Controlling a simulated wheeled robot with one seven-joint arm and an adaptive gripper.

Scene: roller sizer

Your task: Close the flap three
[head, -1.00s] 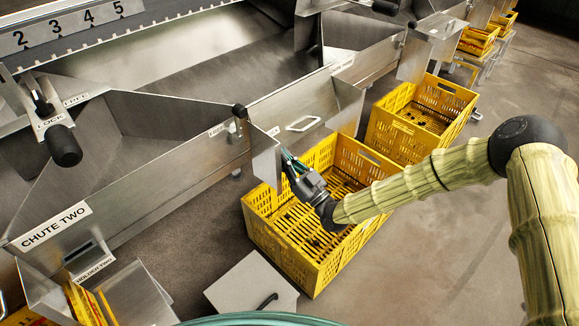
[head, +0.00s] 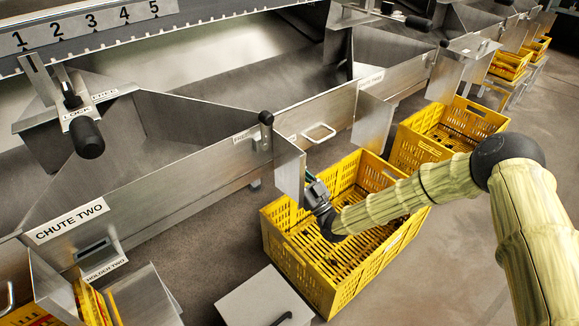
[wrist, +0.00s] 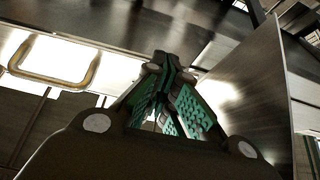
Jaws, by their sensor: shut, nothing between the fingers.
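In the head view, a metal panel with a pale loop handle (head: 319,132) sits at the outlet of the third chute, between two projecting plates. I take this panel to be flap three, but its label is not readable. The near plate (head: 289,172) stands out beside my gripper (head: 310,182). My gripper is shut and empty, low in front of the outlet and close to that plate's edge. In the wrist view, the shut fingers (wrist: 168,75) point toward the chute, with the handle (wrist: 55,62) to the left and a plate (wrist: 245,85) to the right. Contact cannot be told.
A yellow crate (head: 283,245) stands below my gripper, with another crate (head: 470,112) behind it. A black-knobbed post (head: 266,122) rises beside the near plate. A grey box (head: 262,305) sits at the front. Floor to the right is clear.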

